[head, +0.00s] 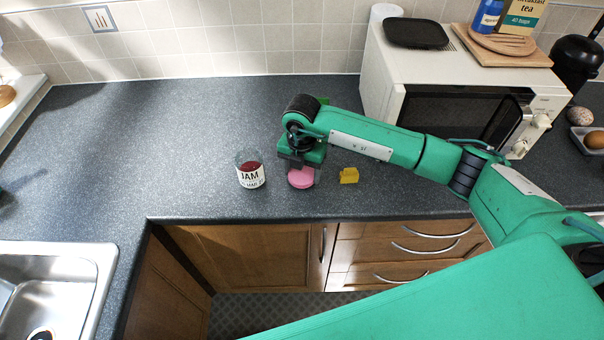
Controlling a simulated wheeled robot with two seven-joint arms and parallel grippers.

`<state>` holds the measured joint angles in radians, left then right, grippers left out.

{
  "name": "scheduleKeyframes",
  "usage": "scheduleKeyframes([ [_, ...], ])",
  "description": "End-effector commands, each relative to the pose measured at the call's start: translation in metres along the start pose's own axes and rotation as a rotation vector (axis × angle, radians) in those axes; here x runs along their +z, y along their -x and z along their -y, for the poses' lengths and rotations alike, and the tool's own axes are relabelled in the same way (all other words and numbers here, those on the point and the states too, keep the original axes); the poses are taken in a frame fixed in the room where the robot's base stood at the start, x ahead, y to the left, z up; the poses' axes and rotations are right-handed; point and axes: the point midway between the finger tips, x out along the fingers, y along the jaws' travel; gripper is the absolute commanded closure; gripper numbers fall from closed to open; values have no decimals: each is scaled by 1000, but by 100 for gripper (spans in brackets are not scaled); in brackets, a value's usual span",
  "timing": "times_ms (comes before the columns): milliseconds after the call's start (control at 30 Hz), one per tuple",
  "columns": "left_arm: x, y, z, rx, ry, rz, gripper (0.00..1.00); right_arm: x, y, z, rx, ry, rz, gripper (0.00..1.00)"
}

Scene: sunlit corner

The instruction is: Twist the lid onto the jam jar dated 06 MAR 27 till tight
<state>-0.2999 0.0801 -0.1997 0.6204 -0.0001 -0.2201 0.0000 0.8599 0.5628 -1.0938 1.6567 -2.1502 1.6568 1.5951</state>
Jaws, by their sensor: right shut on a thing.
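The jam jar (250,177) stands upright on the dark worktop left of my right gripper. It is glass with red jam, a white label reading JAM and a smaller date line too small to read surely. No lid shows on it. A pink round lid (301,179) is under my right gripper (302,168), which points down and is shut on it. The lid is to the right of the jar and apart from it. I cannot tell whether it touches the worktop. The fingertips are partly hidden. My left gripper is not in view.
A small yellow object (349,176) lies right of the lid. A green thing (322,101) is mostly hidden behind my wrist. A microwave (379,70) stands at the back right, a sink (100,262) at the lower left. The worktop (160,130) left of the jar is clear.

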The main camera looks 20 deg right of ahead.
Motion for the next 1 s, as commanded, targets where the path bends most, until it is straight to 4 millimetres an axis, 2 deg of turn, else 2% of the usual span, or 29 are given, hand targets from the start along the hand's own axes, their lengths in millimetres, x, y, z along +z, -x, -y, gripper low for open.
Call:
scheduleKeyframes([
  [167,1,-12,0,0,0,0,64,1,30,-1,5,0,4,56],
  [500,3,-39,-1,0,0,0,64,1,129,-1,5,1,6,56],
  [600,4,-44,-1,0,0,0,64,0,153,0,3,0,5,56],
  [800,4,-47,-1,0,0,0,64,0,180,0,1,-1,3,56],
  [1000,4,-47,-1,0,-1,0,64,0,188,0,0,-1,2,56],
])
